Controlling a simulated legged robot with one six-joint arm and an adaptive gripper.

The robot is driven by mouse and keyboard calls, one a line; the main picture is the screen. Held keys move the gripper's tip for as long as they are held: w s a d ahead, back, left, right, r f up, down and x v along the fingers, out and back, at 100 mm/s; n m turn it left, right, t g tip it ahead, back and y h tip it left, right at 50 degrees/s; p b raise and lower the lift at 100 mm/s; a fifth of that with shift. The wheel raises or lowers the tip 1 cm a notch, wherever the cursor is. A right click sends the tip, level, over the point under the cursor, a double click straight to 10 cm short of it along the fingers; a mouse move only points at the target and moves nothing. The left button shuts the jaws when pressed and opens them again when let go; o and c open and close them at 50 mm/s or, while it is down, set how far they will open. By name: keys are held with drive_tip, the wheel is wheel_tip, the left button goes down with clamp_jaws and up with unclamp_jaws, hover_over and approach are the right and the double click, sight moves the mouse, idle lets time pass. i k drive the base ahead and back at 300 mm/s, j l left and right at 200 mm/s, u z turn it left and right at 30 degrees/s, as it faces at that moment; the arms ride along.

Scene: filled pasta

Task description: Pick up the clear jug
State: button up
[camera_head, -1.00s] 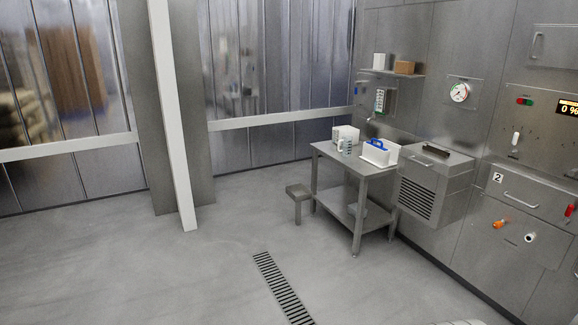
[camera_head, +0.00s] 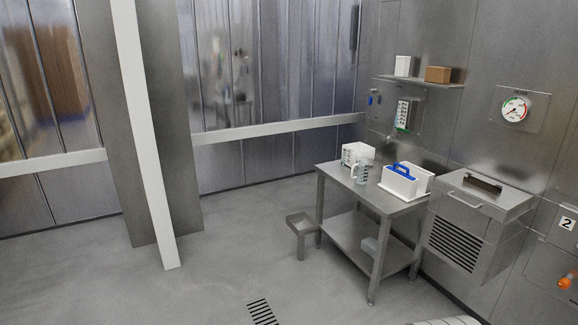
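The clear jug (camera_head: 361,172) stands upright on the top of a steel table (camera_head: 345,188), right of the middle of the view. It has dark markings on its side and a handle on its left. A white box-like thing (camera_head: 357,152) is just behind it, and a white caddy with a blue handle (camera_head: 401,178) is to its right. My gripper is not in view, so whether it is open or shut does not show.
A small steel stool-like stand (camera_head: 301,223) is left of the table. A vented steel unit (camera_head: 472,226) juts from the wall at right. A pale post (camera_head: 145,150) stands at left. Open floor (camera_head: 215,285) with a drain grate (camera_head: 262,312) lies in front.

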sight(362, 169)
drive_tip(key=i, duration=1.55)
drive_tip(key=i+z, duration=0.1)
drive_tip(key=i, duration=0.4)
drive_tip(key=i+j+z, duration=0.15)
drive_tip(key=i, duration=0.35)
drive_tip(key=i+j+z, duration=0.1)
drive_tip(key=i, duration=0.45)
drive_tip(key=i+j+z, duration=0.25)
drive_tip(key=i+z, duration=0.15)
drive_tip(key=i+j+z, duration=0.35)
drive_tip(key=i, duration=0.2)
